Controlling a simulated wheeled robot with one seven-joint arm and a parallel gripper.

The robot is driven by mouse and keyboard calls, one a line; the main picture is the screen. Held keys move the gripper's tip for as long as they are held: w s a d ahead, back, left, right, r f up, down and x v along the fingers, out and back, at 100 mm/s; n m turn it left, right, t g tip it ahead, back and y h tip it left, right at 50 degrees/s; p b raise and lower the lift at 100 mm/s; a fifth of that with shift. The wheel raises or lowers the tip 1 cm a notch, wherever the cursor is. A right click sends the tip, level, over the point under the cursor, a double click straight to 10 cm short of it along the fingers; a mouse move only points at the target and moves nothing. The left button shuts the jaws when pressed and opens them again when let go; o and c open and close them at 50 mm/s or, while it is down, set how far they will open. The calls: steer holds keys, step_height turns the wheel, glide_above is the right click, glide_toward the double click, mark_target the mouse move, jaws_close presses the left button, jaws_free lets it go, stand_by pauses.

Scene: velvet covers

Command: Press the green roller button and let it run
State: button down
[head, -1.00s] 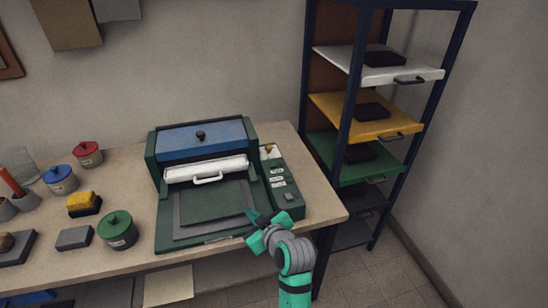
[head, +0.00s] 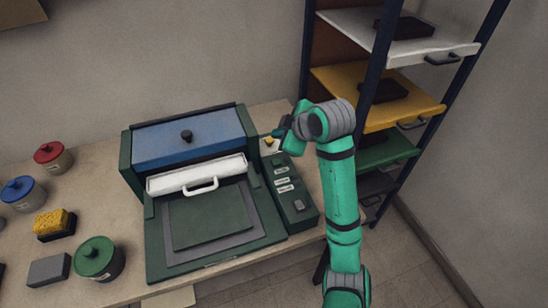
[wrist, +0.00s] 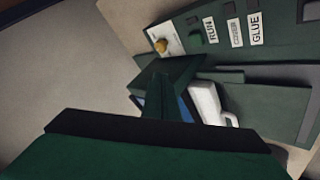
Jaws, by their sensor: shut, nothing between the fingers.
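The green button (wrist: 195,40) sits beside the RUN label (wrist: 210,31) on the dark green control panel (head: 300,222) at the machine's right side. The button also shows small near the panel's far end in the head view (head: 277,162). My gripper (head: 279,133) is shut and empty, above the far end of the panel by the yellow knob (head: 268,141). In the wrist view its fingers (wrist: 160,85) point toward the panel, apart from the button. I cannot tell the exact height of the gap. The white roller with its handle (head: 200,187) lies across the machine.
The blue-topped machine housing (head: 187,138) stands left of my gripper, with a dark green sheet (head: 211,214) on its bed. A rack with a white shelf (head: 440,40) and a yellow shelf (head: 350,80) stands close on the right. Lidded pots, including a green one (head: 97,257), stand left.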

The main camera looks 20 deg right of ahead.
glide_above(278, 165)
step_height(278, 165, down, 7)
steer(key=shift+d+f, duration=0.1)
steer(key=shift+f, duration=0.8)
steer(key=shift+w, duration=0.15)
stand_by(0.6)
steer(key=shift+d, duration=0.15)
steer(key=shift+a, duration=0.25)
steer(key=shift+d, duration=0.15)
stand_by(0.4)
